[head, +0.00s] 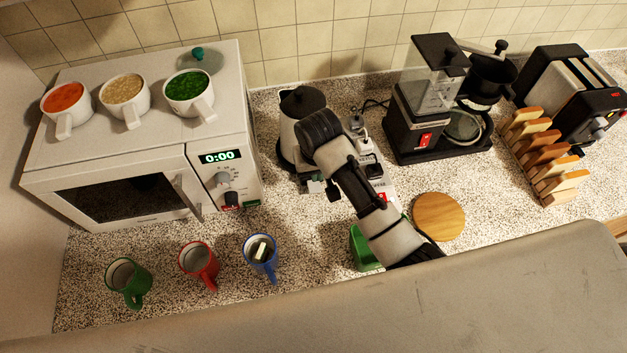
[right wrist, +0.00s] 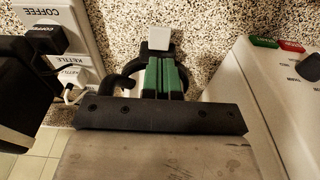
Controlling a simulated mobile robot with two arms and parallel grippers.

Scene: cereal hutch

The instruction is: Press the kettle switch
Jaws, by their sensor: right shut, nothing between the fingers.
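The kettle (head: 302,103), pale with a black lid, stands right of the microwave. My right arm partly covers it. My right gripper (head: 315,186) is low in front of the kettle, its green fingers shut and empty. In the right wrist view the green fingers (right wrist: 165,72) point at a pale square tab (right wrist: 159,39) on a black part, which looks like the kettle's switch. The tips are close to this tab; I cannot tell whether they touch it. A black curved part, perhaps the handle, is beside the fingers. My left gripper is not in view.
The white microwave (head: 110,150) stands close on the left, with bowls on top. A white power strip (right wrist: 75,40) with plugs lies beside the kettle. Coffee machine (head: 425,105), toaster (head: 570,90) and toast rack (head: 545,165) are right. Mugs (head: 199,265) stand in front.

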